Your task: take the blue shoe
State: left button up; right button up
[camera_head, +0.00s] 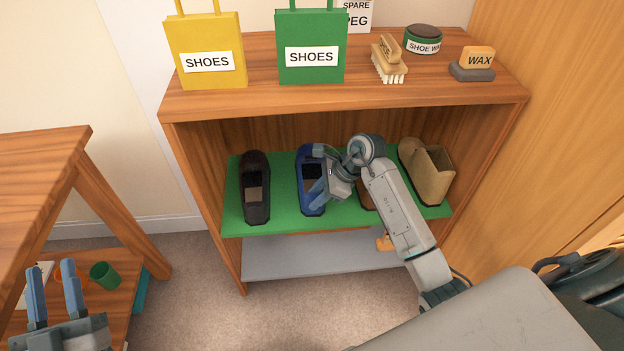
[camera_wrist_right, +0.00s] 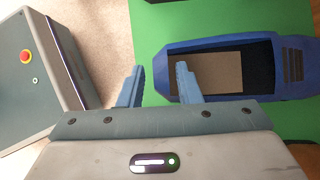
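The blue shoe (camera_head: 312,153) lies on the green mat of the cabinet's upper shelf, toe toward the back. My right gripper (camera_head: 320,186) is at its near right part and hides some of it. In the right wrist view, the blue shoe (camera_wrist_right: 235,94) has its heel end near my right gripper's fingers (camera_wrist_right: 159,66), which are apart. One finger is outside the heel end and the other overlaps the shoe opening; I cannot tell whether they touch it. My left gripper (camera_head: 55,285) is open and empty at the lower left.
On the green mat (camera_head: 282,217), a black shoe (camera_head: 256,163) stands left of the blue one; a brown shoe (camera_head: 367,197), mostly hidden by my arm, and a tan shoe (camera_head: 432,178) stand right. The cabinet top (camera_head: 262,92) is just above. A wooden table (camera_head: 40,165) stands left.

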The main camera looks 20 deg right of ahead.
grip_shut()
